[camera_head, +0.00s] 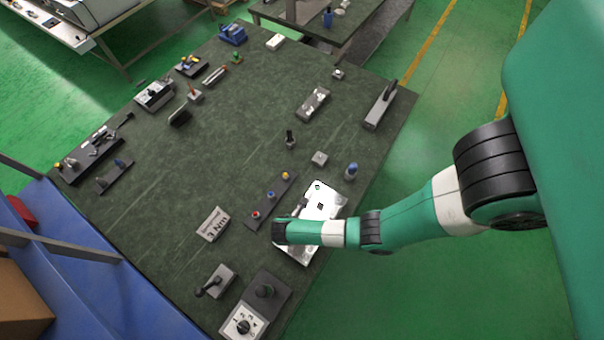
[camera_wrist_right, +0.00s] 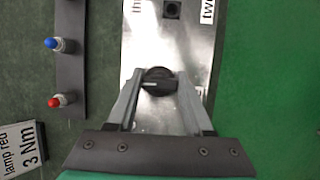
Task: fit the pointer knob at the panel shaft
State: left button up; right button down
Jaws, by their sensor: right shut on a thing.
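The silver panel (camera_head: 321,197) lies at the table's right edge, partly under my right arm in the head view. In the right wrist view the panel (camera_wrist_right: 196,62) carries a dark square (camera_wrist_right: 171,10) and labels reading "two" and "th...", cut off by the frame. The black round pointer knob (camera_wrist_right: 158,80), with a pale line on its face, is between the fingertips of my right gripper (camera_wrist_right: 159,84), which is shut on it. The knob is over the panel; it hides any shaft beneath, and I cannot tell if it is seated. The left gripper is out of view.
A dark strip with coloured lamps (camera_head: 270,200) lies left of the panel, also in the wrist view (camera_wrist_right: 70,58). A dial block (camera_head: 243,324) is at the front. A blue-topped part (camera_head: 351,171) stands behind the panel. The table's middle is clear.

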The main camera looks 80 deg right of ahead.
jog(key=shift+f+b, duration=1.4)
jog(key=shift+f, duration=0.3)
jog(key=shift+c, duration=1.1)
grip_release()
jog(key=p+v, duration=0.3)
jog(key=v, duration=0.8)
jog(key=shift+r, duration=0.35)
